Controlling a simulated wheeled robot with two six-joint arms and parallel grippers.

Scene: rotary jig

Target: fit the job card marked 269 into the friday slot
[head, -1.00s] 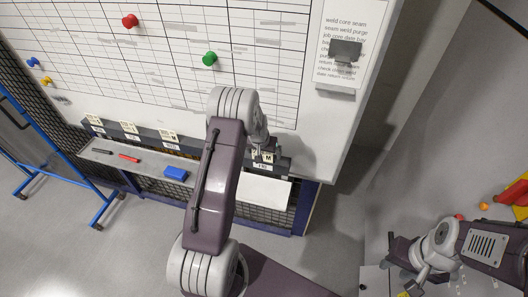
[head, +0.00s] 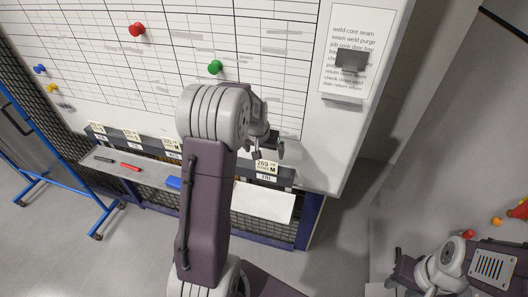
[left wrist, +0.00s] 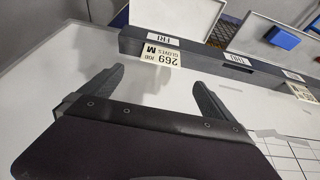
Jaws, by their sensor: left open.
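The job card marked 269 (head: 266,167) stands in the rail above the FRI label (head: 266,178), its printed top showing. In the left wrist view the card (left wrist: 161,56) appears upside down, at the FRI label (left wrist: 163,39). How deep it sits is hidden. My left gripper (head: 268,152) is at the board just above the card. Its two fingers (left wrist: 158,88) are spread wide with nothing between them, and the card shows beyond them, apart from both. My right arm (head: 440,271) is at the lower right; its gripper is not visible.
The dark slot rail (left wrist: 200,55) runs along the whiteboard's lower edge, with other cards (head: 131,135) to the left. A ledge (head: 145,176) below holds pens and a blue block (head: 174,183). Red and green pins (head: 215,67) and a posted list (head: 352,45) are above.

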